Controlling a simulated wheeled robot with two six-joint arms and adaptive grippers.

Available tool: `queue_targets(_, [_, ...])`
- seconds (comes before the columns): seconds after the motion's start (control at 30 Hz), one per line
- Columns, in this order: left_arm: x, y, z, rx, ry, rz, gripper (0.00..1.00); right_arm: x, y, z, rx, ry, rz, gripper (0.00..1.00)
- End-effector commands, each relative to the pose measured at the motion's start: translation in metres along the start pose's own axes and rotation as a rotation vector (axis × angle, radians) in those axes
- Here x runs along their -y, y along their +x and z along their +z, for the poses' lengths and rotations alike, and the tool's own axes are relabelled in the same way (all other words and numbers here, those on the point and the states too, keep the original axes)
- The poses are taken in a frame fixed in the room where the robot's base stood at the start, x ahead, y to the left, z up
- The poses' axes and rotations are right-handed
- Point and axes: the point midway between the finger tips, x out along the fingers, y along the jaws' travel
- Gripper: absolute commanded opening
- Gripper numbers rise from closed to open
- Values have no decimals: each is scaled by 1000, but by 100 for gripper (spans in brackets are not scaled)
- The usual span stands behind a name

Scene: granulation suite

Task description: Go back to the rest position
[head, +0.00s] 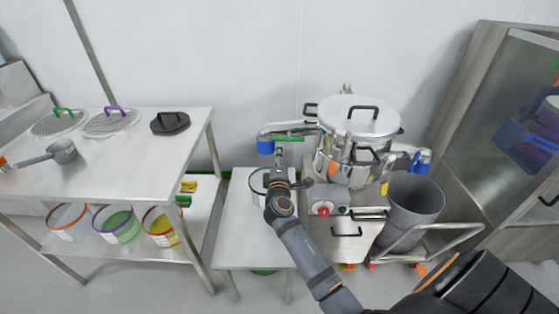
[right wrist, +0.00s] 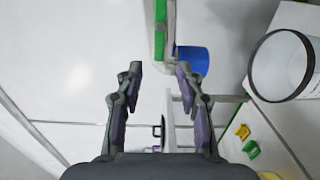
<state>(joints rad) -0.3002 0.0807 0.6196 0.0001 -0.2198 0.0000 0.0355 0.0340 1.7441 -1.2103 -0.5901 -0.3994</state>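My right gripper (head: 279,158) is stretched out over the small white table, just left of the steel granulator pot (head: 360,125). In the right wrist view the right gripper (right wrist: 160,75) has its two fingers apart with nothing between them. A green-edged bar (right wrist: 159,35) lies beyond the fingertips; I cannot tell how far. The green bar (head: 289,138) and a blue end piece (head: 265,147) show by the gripper in the head view. The blue piece also shows in the right wrist view (right wrist: 192,60). My left gripper is not in view.
A clear round container (right wrist: 284,66) stands close by, partly hidden by my gripper in the head view. A grey bin (head: 415,200) stands right of the pot. A steel table (head: 125,165) with sieves is at left, with coloured buckets (head: 118,222) below. A cabinet (head: 500,120) stands at right.

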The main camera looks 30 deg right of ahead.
Motion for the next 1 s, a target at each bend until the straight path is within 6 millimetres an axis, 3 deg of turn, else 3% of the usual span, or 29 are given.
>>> queue_targets(0.2, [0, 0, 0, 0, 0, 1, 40, 0, -23, 0, 0, 0, 1, 38])
queue_targets(0.73, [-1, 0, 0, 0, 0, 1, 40, 1, -25, 2, 5, 9, -6, 38])
queue_targets(0.87, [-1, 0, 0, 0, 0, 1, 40, 26, -46, 34, 87, 182, -126, 38])
queue_targets(1.0, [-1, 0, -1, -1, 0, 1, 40, 79, -105, 73, 241, 515, -418, 38])
